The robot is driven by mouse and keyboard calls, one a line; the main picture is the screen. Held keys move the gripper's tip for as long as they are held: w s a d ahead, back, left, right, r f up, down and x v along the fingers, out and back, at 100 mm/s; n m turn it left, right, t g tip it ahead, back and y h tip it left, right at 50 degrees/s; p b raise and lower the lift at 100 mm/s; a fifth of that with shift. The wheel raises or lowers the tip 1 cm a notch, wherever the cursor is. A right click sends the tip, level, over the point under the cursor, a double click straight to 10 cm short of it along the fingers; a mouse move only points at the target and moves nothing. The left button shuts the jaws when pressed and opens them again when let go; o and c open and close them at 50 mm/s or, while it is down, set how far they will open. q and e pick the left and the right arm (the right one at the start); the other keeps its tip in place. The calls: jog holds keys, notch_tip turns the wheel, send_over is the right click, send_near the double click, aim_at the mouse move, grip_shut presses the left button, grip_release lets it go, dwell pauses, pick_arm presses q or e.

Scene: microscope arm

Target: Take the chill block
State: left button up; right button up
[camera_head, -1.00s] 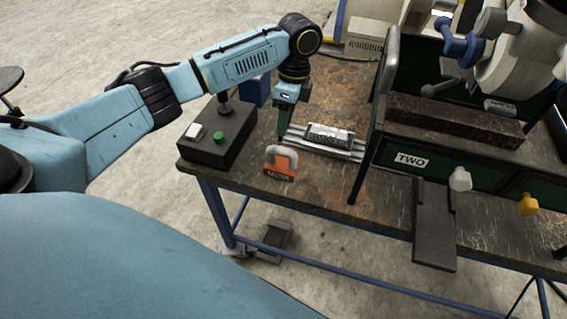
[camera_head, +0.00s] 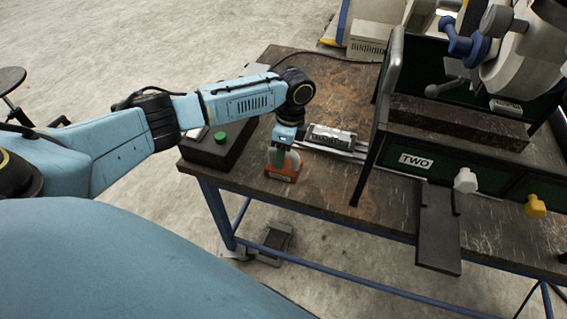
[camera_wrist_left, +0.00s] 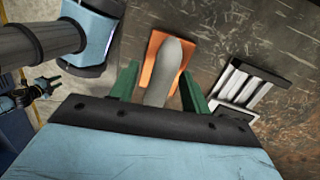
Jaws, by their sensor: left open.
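No label I can read says which thing is the chill block. A grey block with dark lettering (camera_head: 330,136) lies on a ridged metal tray (camera_head: 345,154) on the bench. The tray also shows at the right of the left wrist view (camera_wrist_left: 246,86). In front of it stands an orange piece (camera_head: 283,174) with a pale grey rounded upright (camera_wrist_left: 168,70). My left gripper (camera_head: 284,152) is open and low over this piece. In the left wrist view its green fingers (camera_wrist_left: 160,88) stand on both sides of the grey upright. I cannot tell whether they touch it.
A black box with a green button (camera_head: 220,137) stands left of my gripper. A dark frame marked TWO (camera_head: 416,161) rises close to the right. The worn bench top (camera_head: 320,187) is bare between the orange piece and the frame, near the front edge.

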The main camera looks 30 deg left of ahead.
pick_arm(q)
grip_shut()
jog(key=shift+r, duration=0.1)
dwell(1.2)
jog(key=shift+w+r, duration=0.1)
jog(key=shift+w, duration=0.1)
